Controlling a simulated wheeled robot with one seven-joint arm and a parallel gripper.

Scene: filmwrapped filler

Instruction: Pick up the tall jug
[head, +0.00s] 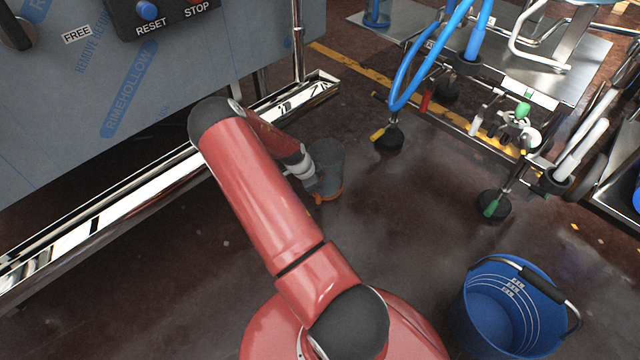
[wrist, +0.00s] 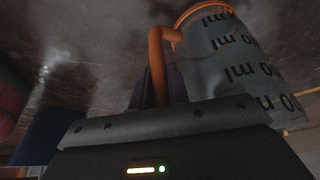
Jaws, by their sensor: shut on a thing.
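The tall jug (wrist: 225,65) is grey and see-through, with dark volume marks and an orange rim and handle. In the wrist view it stands at the upper right, with its orange handle (wrist: 157,62) reaching down to my gripper (wrist: 158,85). My gripper is shut on the handle; the fingers are dark and partly hidden by the gripper body. In the head view the jug (head: 328,165) shows at the end of my red arm, near the floor beside the machine. I cannot tell whether its base touches the floor.
A grey machine (head: 150,80) with a shiny metal rail (head: 130,200) stands at the left. A wheeled metal cart (head: 480,130) with blue hoses is at the upper right. A blue bucket (head: 500,310) stands at the lower right. Dark wet floor lies open between them.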

